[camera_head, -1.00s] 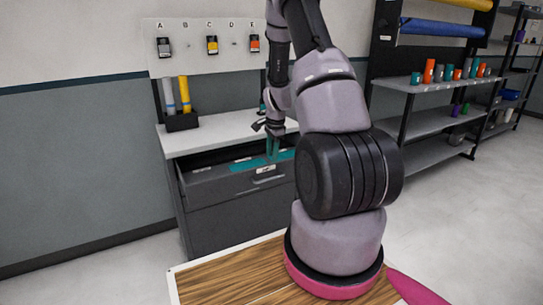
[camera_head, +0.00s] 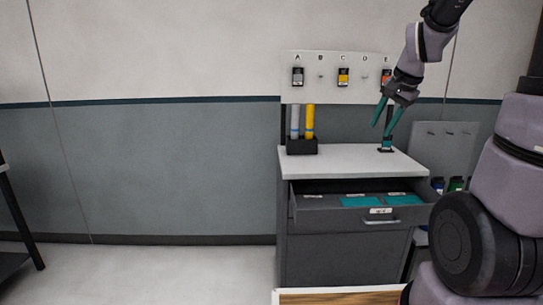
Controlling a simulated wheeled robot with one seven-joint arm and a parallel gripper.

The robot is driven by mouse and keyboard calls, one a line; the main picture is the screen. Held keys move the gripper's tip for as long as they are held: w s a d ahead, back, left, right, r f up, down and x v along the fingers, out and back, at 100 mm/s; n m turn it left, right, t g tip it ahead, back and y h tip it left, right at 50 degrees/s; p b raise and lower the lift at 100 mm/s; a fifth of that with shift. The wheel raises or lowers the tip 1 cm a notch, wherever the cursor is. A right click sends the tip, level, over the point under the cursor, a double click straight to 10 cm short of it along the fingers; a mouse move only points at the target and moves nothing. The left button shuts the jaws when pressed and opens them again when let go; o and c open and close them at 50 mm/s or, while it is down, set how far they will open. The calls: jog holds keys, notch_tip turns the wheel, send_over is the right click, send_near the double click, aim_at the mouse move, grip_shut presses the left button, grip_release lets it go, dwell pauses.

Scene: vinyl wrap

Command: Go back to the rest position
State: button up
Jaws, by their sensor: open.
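My gripper (camera_head: 381,129) is open, with two teal fingers pointing down and apart. It hangs above the right part of the cabinet's white top (camera_head: 345,160), in front of the pegboard's right end.
A pegboard (camera_head: 320,66) marked A to E holds a few small tags. A black holder (camera_head: 302,146) with a grey roll and a yellow roll stands at the top's left. A small dark stand (camera_head: 386,146) is below my gripper.

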jog(key=s+a+r+n+t, duration=0.1)
jog(key=s+a+r+n, duration=0.2)
jog(key=s, duration=0.6)
jog(key=s+a+r+n+t, duration=0.1)
jog(key=s+a+r+n, duration=0.2)
jog(key=s+r, duration=0.2)
jog(key=s, duration=0.3)
jog(key=shift+s+r+y, duration=0.3)
jog(key=shift+s, duration=0.05)
